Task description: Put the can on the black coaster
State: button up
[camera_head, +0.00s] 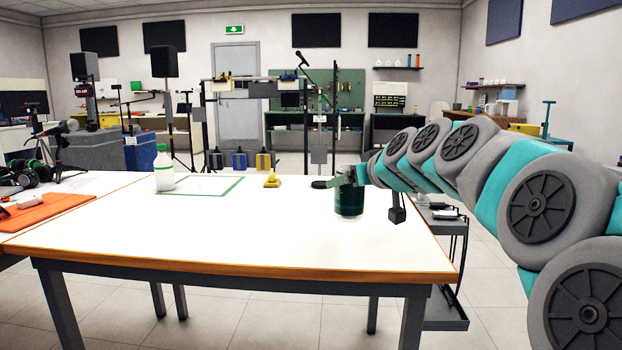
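A dark green can (349,202) is upright at the right part of the white table (230,238). My arm reaches in from the right, and my gripper (338,183) is at the can's upper part. One dark fingertip shows just left of the can's top; the rest of the gripper overlaps the can and the arm. I cannot tell whether the fingers are closed on the can, or whether the can touches the table. I cannot make out a black coaster in this view.
A small yellow object (272,181) lies near the back edge. An orange board (40,208) is at far left. The table's front middle is clear.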

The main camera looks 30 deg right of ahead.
aim_at(321, 183)
jog(key=i+l, duration=0.15)
jog(key=i, duration=1.05)
